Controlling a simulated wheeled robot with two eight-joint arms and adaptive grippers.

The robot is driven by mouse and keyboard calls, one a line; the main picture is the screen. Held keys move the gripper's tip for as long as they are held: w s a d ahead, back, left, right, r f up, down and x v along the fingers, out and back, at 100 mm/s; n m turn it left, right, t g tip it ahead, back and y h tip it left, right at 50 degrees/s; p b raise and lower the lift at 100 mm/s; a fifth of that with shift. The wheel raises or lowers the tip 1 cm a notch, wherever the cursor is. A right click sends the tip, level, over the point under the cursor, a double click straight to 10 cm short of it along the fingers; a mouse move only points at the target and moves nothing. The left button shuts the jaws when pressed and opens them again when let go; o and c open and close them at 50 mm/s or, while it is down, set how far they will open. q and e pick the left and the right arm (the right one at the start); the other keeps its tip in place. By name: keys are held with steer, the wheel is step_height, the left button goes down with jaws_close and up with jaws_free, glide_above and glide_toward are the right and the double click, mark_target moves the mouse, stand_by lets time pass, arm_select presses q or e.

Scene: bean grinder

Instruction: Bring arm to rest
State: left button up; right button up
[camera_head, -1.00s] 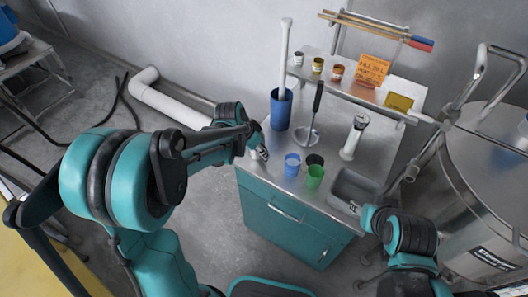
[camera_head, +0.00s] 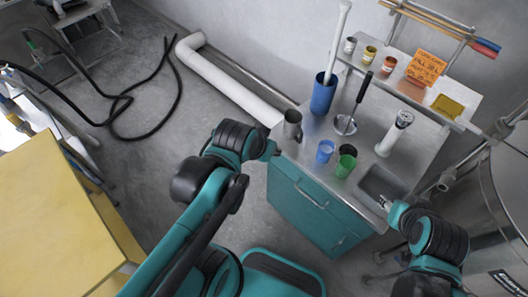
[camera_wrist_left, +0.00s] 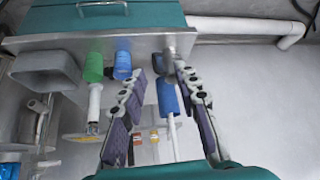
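A blue cup (camera_head: 325,151) and a green cup (camera_head: 345,166) stand on the counter near a dark cup, a tamper-like tool (camera_head: 346,123) and a white-handled tool (camera_head: 393,135). A tall blue container (camera_head: 323,95) stands behind. A yellow table (camera_head: 60,215) is at left.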

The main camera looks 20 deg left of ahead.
arm_select(q)
steer(key=shift+s+a+f+n+t, duration=0.15)
steer(key=shift+s+n, duration=0.1)
steer(key=shift+s, duration=0.3)
steer(key=shift+s+f+n+t, duration=0.15)
steer(key=shift+s+n, duration=0.1)
steer(key=shift+s, duration=0.3)
